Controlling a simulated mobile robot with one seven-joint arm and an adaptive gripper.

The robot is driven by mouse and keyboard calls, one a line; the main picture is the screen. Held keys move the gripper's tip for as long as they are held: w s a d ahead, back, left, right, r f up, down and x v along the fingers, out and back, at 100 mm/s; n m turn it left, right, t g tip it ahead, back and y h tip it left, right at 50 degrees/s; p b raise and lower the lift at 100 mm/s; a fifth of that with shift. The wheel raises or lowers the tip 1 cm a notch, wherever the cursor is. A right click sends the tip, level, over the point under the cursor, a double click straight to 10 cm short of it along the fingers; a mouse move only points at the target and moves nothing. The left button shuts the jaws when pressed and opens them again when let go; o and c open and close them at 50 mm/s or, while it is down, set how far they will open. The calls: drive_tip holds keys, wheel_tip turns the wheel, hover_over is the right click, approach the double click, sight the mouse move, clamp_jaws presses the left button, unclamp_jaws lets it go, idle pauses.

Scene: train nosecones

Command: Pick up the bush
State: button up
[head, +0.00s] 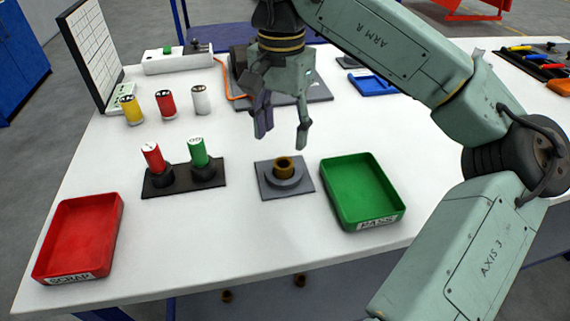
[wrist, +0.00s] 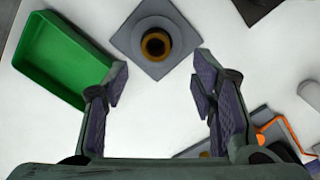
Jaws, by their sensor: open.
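The bush (head: 284,166) is a small brass-coloured ring. It stands upright in a round seat on a grey square base plate (head: 268,190), near the front middle of the white table. In the wrist view the bush (wrist: 156,44) shows from above at the top centre, with a dark hole in its middle. My gripper (head: 283,142) hangs above the table, apart from the bush, and points down. Its two fingers are spread wide with nothing between them. In the wrist view the gripper (wrist: 158,95) has the bush beyond its fingertips.
A green PASS tray (head: 379,221) stands right of the base plate. A red SCRAP tray (head: 95,268) is at the front left. Red and green gauges (head: 198,153) stand in a black holder to the left. Three cylinders (head: 166,104) stand behind them. A blue tray (head: 373,85) lies at the back.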

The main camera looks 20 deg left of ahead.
sight(283, 158)
drive_tip(key=shift+s+d+f+p, duration=0.15)
drive_tip(key=shift+f+p, duration=0.2)
drive_tip(key=shift+f, duration=1.25)
drive_tip(key=shift+s+d+f+p, duration=0.15)
drive_tip(key=shift+f+p, duration=0.2)
drive_tip(key=shift+f, duration=1.2)
drive_tip(key=shift+a, duration=0.1)
drive_tip(key=shift+c, duration=0.4)
clamp_jaws()
